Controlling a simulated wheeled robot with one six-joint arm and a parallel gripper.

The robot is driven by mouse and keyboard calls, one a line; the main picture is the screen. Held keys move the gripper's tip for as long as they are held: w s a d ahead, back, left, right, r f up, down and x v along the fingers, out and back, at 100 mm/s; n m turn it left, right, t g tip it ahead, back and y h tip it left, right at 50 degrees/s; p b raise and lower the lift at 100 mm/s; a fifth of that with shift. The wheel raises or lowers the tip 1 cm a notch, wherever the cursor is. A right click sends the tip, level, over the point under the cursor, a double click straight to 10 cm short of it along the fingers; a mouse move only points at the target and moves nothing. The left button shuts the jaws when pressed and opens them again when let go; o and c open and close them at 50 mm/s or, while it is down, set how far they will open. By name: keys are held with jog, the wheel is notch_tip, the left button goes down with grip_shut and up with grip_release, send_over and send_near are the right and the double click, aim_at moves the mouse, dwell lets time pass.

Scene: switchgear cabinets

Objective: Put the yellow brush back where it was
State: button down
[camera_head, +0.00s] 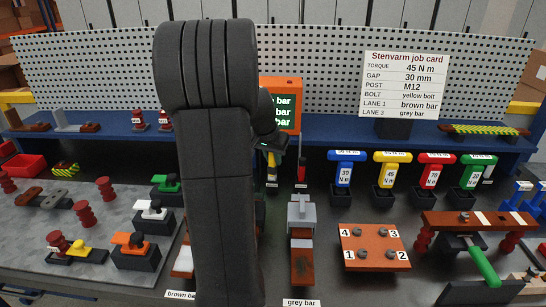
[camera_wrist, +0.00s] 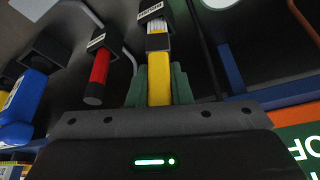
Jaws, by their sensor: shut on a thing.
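The yellow brush (camera_wrist: 158,72) is upright between the green fingers of my gripper (camera_wrist: 158,88) in the wrist view. The fingers are shut on its yellow handle. Its pale ferrule end is at a dark labelled holder (camera_wrist: 151,12); I cannot tell whether it is fully seated. In the head view the brush (camera_head: 272,171) shows as a small yellow piece at the back of the bench, below my gripper (camera_head: 271,150). My arm hides much of the area around it.
A red-handled tool (camera_wrist: 98,75) stands in its own holder close beside the brush. Blue (camera_head: 345,172), yellow (camera_head: 391,173), red and green T-handled tools stand to the right. An orange display (camera_head: 284,95) is behind my gripper. A grey clamp (camera_head: 301,212) is in front.

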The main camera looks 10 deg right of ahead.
jog(key=shift+f+b, duration=0.3)
jog(key=shift+f, duration=0.15)
jog(key=c, duration=1.3)
grip_release()
jog(key=shift+r, duration=0.1)
jog(key=shift+r+p, duration=0.65)
jog(key=v, duration=1.2)
